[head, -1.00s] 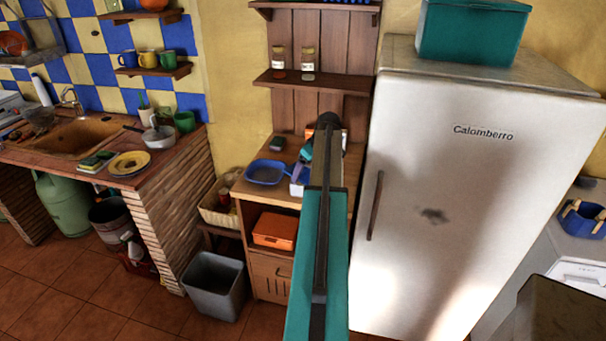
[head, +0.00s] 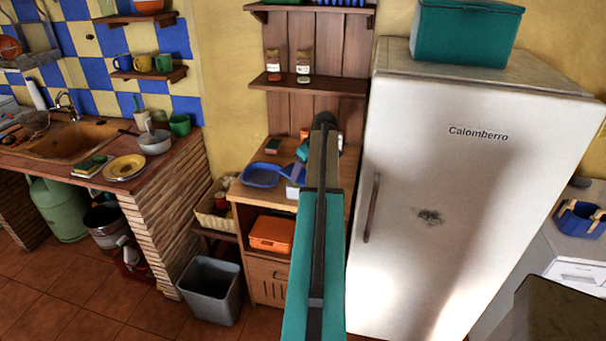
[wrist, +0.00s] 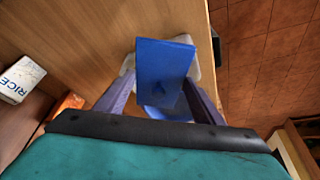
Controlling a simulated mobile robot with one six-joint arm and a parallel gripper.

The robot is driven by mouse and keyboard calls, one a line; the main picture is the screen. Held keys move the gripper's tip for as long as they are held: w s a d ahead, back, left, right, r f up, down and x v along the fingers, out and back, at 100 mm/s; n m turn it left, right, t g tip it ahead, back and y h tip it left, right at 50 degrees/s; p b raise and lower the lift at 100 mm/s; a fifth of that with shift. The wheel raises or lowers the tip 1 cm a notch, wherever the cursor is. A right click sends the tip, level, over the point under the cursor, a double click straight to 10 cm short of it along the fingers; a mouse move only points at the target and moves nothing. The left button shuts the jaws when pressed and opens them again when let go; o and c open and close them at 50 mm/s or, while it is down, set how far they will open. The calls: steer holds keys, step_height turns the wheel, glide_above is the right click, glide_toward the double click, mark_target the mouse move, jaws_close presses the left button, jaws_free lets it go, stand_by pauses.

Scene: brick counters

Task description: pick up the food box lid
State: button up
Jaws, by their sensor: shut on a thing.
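The blue food box lid (wrist: 165,60) is between the two purple fingers of my gripper (wrist: 160,100) in the wrist view, above the wooden counter top. My gripper is shut on it. My arm hides part of this spot. I cannot tell whether the lid is clear of the surface.
A white RICE box (wrist: 20,79) stands on the counter. An orange box (head: 272,233) sits on the cabinet's shelf below. The fridge (head: 470,190) stands close on the right of my arm. A grey bin (head: 210,290) is on the floor at left.

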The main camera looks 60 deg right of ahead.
steer(key=shift+r+b, duration=0.6)
steer(key=shift+r, duration=0.6)
steer(key=shift+s+a+r, duration=0.1)
steer(key=shift+s+a, duration=0.1)
steer(key=shift+a, duration=0.1)
steer(key=s+a+r+b, duration=0.1)
steer(key=s+a+b, duration=0.3)
steer(key=s+a, duration=0.4)
steer(key=a, duration=0.4)
steer(key=shift+s+a+r, duration=0.3)
steer(key=shift+s, duration=0.1)
step_height(320, 180, up, 2)
steer(key=p, duration=0.7)
glide_above(304, 176)
steer(key=shift+s, duration=0.4)
steer(key=shift+w+d+p, duration=0.15)
steer(key=shift+w+p, duration=0.1)
steer(key=shift+p, duration=0.15)
steer(key=shift+w+a+p, duration=0.2)
steer(key=shift+p, duration=0.65)
